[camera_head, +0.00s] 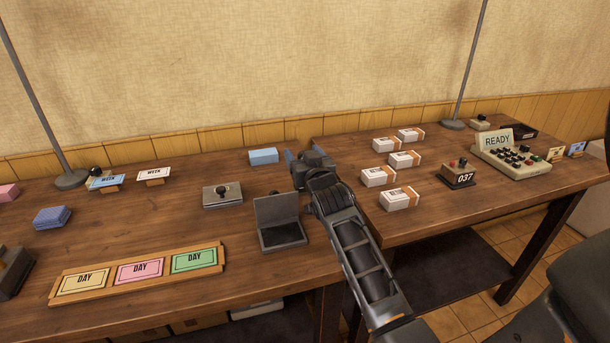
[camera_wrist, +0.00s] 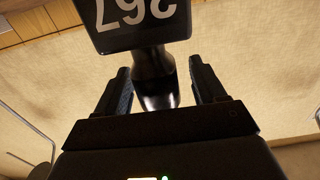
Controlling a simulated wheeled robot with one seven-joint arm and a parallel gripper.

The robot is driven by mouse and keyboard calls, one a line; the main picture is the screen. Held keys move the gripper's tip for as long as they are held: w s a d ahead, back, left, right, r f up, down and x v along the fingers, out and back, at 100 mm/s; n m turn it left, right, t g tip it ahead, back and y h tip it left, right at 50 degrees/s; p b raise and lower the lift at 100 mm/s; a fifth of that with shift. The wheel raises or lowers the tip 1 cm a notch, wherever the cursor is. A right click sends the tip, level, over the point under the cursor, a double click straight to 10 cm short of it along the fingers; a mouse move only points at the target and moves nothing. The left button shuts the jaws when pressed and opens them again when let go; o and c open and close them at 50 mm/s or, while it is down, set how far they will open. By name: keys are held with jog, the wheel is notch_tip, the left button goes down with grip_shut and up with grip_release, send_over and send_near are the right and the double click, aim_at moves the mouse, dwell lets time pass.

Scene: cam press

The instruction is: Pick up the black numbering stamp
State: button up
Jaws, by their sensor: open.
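In the wrist view, the black numbering stamp (camera_wrist: 143,28) shows white digits upside down on its block. Its dark, glossy handle (camera_wrist: 156,92) lies between the two fingers of my gripper (camera_wrist: 161,68). The fingers stand apart on either side of it, with a visible gap at each side. In the head view my gripper (camera_head: 308,160) is over the back of the wooden table, close to where the two tables meet. There the gripper and arm hide the stamp, and I cannot make it out.
An open ink pad (camera_head: 280,236) stands just left of my arm. A blue block (camera_head: 264,156) and a grey box with a knob (camera_head: 222,196) are further left. A card rack (camera_head: 140,289) lies at the front left.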

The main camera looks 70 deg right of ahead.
jog(key=shift+w+d, duration=0.15)
jog(key=shift+d, duration=0.05)
jog(key=shift+c, duration=0.4)
jog(key=c, duration=0.9)
jog(key=shift+c, duration=0.5)
jog(key=shift+r, duration=0.1)
